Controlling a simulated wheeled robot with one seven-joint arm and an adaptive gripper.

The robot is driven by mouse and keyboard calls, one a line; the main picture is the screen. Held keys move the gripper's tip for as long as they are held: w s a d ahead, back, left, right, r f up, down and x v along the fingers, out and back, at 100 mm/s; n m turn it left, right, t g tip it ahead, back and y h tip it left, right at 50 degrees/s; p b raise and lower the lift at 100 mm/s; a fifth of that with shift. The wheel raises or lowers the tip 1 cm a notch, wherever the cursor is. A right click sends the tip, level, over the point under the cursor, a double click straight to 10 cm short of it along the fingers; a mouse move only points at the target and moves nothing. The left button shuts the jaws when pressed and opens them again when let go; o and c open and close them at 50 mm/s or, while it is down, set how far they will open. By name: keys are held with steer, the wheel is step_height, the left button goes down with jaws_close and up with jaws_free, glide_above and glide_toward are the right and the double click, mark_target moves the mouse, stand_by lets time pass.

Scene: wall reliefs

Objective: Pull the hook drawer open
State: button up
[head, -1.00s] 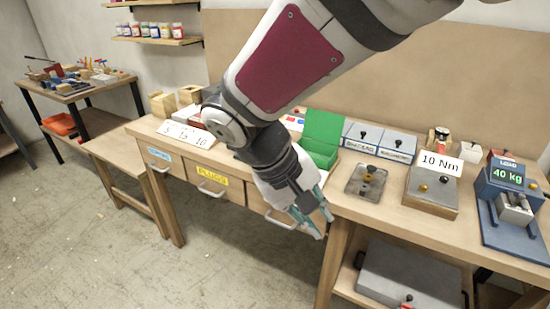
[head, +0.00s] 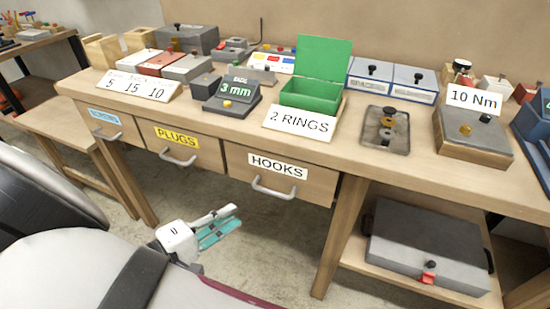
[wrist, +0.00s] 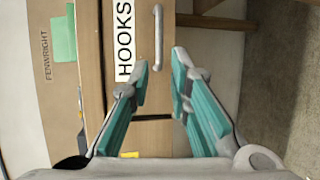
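The hooks drawer (head: 300,183) is the rightmost of the bench's drawers in the head view, with a white HOOKS label (head: 277,166) and a grey bar handle (head: 273,191). Its front looks flush with the bench, so it appears shut. My gripper (head: 236,217) is in front of the bench, below and left of that handle, apart from it. In the wrist view my gripper (wrist: 160,68) is open and empty, its teal-padded fingers spread. The drawer handle (wrist: 158,38) shows beyond the fingertips, roughly in line with the gap between them. The HOOKS label (wrist: 124,38) is beside it.
The plugs drawer (head: 185,150) and another drawer (head: 108,124) are to the left. A bench leg (head: 335,240) stands right of the hooks drawer. A grey case (head: 425,245) is on the lower shelf. A rings sign (head: 299,121) and green box (head: 310,94) are above.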

mark_target(268, 193)
steer(key=b+x, duration=0.1)
steer(key=x, duration=1.2)
steer(key=shift+w+d+f+b, duration=0.1)
steer(key=shift+d+b, duration=0.1)
steer(key=shift+b, duration=0.15)
jaws_close()
